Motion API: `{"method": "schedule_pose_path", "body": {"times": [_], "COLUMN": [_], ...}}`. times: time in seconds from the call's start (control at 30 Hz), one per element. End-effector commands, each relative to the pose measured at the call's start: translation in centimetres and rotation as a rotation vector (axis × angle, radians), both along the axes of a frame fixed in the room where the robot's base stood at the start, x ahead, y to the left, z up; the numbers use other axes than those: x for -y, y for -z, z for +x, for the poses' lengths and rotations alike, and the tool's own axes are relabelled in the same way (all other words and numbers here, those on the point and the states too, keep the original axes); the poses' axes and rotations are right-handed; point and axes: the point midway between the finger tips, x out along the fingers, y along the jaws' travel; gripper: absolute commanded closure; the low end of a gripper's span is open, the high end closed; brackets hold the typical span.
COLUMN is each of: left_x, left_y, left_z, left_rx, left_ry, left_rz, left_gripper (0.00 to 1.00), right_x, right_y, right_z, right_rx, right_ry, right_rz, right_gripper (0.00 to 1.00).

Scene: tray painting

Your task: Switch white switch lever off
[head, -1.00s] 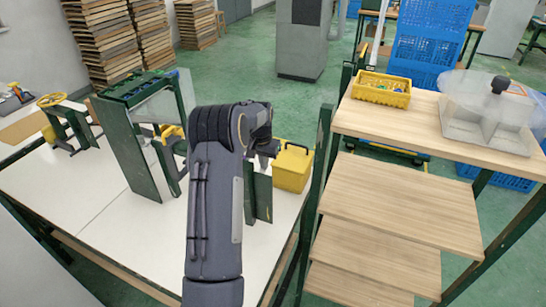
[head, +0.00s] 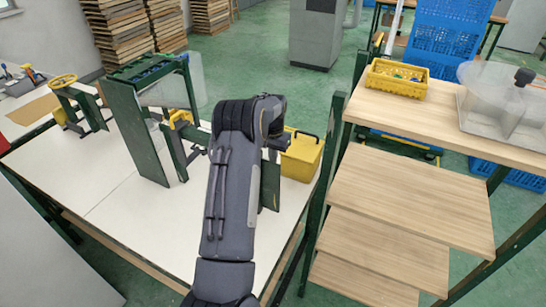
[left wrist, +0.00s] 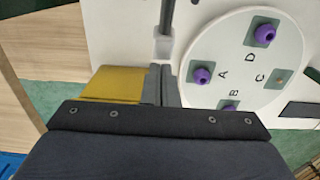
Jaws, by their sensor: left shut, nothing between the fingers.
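My left gripper (left wrist: 160,78) is shut and empty in the left wrist view. Just past its fingertips is a whitish block (left wrist: 163,47) at the end of a dark rod. It may be the white switch lever, but I cannot tell, nor whether the fingers touch it. Beside it is a round white panel (left wrist: 222,62) marked with letters, with several purple knobs on green plates. In the head view my left gripper (head: 276,142) is partly hidden by my own arm, just left of the yellow box. I cannot make out the switch lever there. My right gripper is not in view.
A yellow box (head: 303,158) stands at the white table's (head: 110,205) right edge. Green frames (head: 138,135) stand behind my arm. A wooden shelf unit (head: 410,195) to the right holds a yellow crate (head: 397,80) and a divided tray (head: 475,105). The table's front left is clear.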

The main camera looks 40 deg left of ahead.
Motion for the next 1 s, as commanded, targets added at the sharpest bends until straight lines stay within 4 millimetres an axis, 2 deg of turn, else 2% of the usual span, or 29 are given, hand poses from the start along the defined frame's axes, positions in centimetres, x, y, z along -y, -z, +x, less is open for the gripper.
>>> {"method": "schedule_pose_path", "body": {"times": [0.43,0.8,1.0], "left_x": [0.0,0.0,0.0], "left_y": [-0.6,-6.4,-7.8], "left_z": [0.1,0.1,0.0], "left_rx": [0.002,0.003,0.001], "left_ry": [0.0,0.0,0.0], "left_rz": [0.001,0.002,0.001], "left_gripper": [1.0,1.0,1.0], "right_x": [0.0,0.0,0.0], "right_y": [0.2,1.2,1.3], "right_z": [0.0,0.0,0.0], "right_rx": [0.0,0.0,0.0], "right_ry": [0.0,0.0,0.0], "right_rz": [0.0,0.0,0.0], "right_gripper": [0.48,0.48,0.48]}}
